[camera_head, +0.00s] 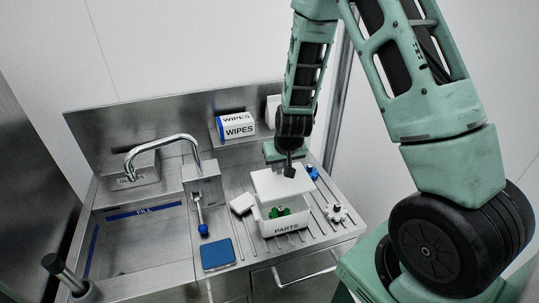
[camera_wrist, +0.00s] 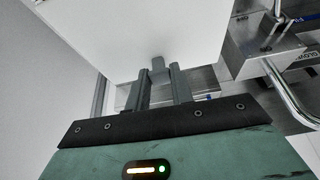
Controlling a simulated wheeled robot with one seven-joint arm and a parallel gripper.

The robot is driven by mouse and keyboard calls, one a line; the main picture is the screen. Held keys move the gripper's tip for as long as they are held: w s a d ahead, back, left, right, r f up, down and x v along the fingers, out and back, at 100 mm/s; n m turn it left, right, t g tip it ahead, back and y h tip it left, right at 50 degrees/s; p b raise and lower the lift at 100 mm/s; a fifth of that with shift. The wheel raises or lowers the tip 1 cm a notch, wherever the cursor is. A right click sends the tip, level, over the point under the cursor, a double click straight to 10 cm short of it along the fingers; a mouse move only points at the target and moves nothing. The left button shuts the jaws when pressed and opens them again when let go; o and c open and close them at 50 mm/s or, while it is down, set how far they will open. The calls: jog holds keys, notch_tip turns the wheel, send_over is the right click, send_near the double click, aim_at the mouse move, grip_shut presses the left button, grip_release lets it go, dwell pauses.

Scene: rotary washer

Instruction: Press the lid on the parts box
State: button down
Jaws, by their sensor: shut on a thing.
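The white lid (camera_head: 276,183) hangs tilted above the rear of the white parts box (camera_head: 287,228), which stands on the ribbed drainboard with its label facing front. Green parts (camera_head: 279,212) show inside through the open front gap. My gripper (camera_head: 289,170) is shut on the lid from above. In the wrist view the lid (camera_wrist: 150,30) fills the upper middle, and my gripper (camera_wrist: 160,82) has its fingers closed around a small grey tab on it. The box is hidden behind the lid in the wrist view. Any contact between lid and box rim is unclear.
A white block (camera_head: 241,203) lies left of the box, and a white gear-like knob (camera_head: 336,212) and a blue item (camera_head: 312,173) lie right. A blue sponge (camera_head: 218,254), faucet (camera_head: 163,143) and sink are further left. A wipes box (camera_head: 238,130) stands behind.

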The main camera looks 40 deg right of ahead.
jog(key=shift+w+f, duration=0.1)
jog(key=shift+f+b, duration=3.1)
jog(key=shift+f, duration=0.6)
jog(key=shift+f+b, duration=0.45)
jog(key=shift+b, duration=0.05)
jog(key=c, duration=1.1)
grip_release()
jog(key=shift+c, duration=0.2)
jog(key=shift+a, duration=0.1)
jog(key=shift+r, duration=0.1)
jog(key=p, duration=0.3)
send_near(281, 179)
jog(key=v, duration=0.3)
